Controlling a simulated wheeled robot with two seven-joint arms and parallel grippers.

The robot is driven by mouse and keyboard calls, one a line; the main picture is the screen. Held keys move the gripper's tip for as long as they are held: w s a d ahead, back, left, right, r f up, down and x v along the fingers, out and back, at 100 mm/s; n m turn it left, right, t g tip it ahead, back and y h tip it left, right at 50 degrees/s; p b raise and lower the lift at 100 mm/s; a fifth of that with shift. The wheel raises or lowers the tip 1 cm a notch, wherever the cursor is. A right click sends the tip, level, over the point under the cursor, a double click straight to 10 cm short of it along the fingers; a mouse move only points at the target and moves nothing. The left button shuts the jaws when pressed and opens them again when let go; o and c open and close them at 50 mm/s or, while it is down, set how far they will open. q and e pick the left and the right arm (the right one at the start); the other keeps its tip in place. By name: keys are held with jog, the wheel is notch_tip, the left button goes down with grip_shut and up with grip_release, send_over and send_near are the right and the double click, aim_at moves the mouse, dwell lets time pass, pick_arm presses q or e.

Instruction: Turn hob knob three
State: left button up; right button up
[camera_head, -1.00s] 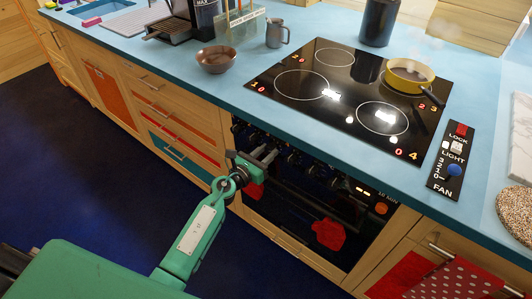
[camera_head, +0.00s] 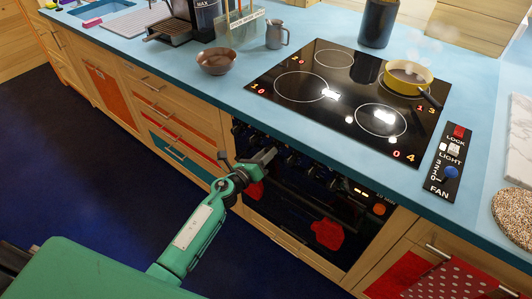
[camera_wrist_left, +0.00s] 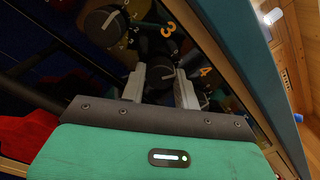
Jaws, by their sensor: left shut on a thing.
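The oven front (camera_head: 310,195) has a row of dark hob knobs under the counter edge. My left gripper (camera_head: 268,158) reaches this row from the left in the head view. In the left wrist view its two pale fingers (camera_wrist_left: 160,84) are closed around a dark hob knob (camera_wrist_left: 158,68). An orange 3 is printed just above this knob and a 4 to its right. Another knob (camera_wrist_left: 108,20), with a pale pointer line, is at the upper left. The gripped knob's face is mostly hidden. My right gripper is not in view.
Above is the black glass hob (camera_head: 345,100) with a steaming yellow pan (camera_head: 408,80) at its right rear. A fan panel (camera_head: 448,165) lies to its right. A brown bowl (camera_head: 216,61) and grey jug (camera_head: 276,35) stand left. The floor (camera_head: 80,170) before the cabinets is clear.

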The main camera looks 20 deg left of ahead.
pick_arm(q)
jog(key=n+p, duration=0.1)
jog(key=n, duration=0.4)
jog(key=shift+f+n, duration=0.1)
jog(key=shift+n, duration=0.3)
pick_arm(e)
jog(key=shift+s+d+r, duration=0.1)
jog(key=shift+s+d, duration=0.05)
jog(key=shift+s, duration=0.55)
pick_arm(q)
jog(key=o, duration=1)
jog(key=shift+s, duration=0.1)
jog(key=shift+b+v, duration=0.95)
jog(key=shift+v, duration=5.9)
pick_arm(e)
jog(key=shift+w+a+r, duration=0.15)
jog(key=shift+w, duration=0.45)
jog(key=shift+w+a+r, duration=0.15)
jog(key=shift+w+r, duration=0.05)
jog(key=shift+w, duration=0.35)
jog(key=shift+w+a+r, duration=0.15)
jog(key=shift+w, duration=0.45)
